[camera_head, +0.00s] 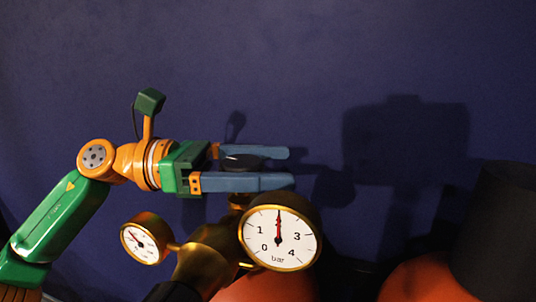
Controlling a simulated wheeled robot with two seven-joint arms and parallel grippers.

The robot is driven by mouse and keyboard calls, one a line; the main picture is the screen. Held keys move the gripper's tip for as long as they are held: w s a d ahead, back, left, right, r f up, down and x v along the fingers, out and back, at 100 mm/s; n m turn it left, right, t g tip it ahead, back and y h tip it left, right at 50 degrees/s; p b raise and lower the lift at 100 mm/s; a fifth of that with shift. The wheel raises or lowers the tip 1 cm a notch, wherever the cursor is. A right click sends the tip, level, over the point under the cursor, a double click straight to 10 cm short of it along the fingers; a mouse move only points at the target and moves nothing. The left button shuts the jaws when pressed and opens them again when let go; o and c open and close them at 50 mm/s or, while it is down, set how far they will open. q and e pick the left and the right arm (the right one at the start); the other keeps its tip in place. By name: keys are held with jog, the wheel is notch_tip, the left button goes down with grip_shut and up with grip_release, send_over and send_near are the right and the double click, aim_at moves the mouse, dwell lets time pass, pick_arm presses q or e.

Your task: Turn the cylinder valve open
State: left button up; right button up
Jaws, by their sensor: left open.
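My left gripper (288,168) reaches in from the left, level, with its two blue fingers apart. A dark round valve knob (243,161) shows between the fingers, near the palm end. The near finger hides part of the knob, and I cannot tell whether the fingers touch it. Below the knob is a brass valve body (207,254). It carries a large gauge (279,238) marked in bar, its needle pointing near straight up, and a smaller gauge (140,243) at the left. An orange cylinder (265,289) shows under them. My right gripper is not in view.
A second orange cylinder (428,280) stands at the lower right, beside a large dark cylindrical shape (497,225). A dark blue wall (300,60) fills the back and bears shadows. The space above the gripper is clear.

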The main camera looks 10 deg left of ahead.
pick_arm(q)
jog(key=c, duration=1.4)
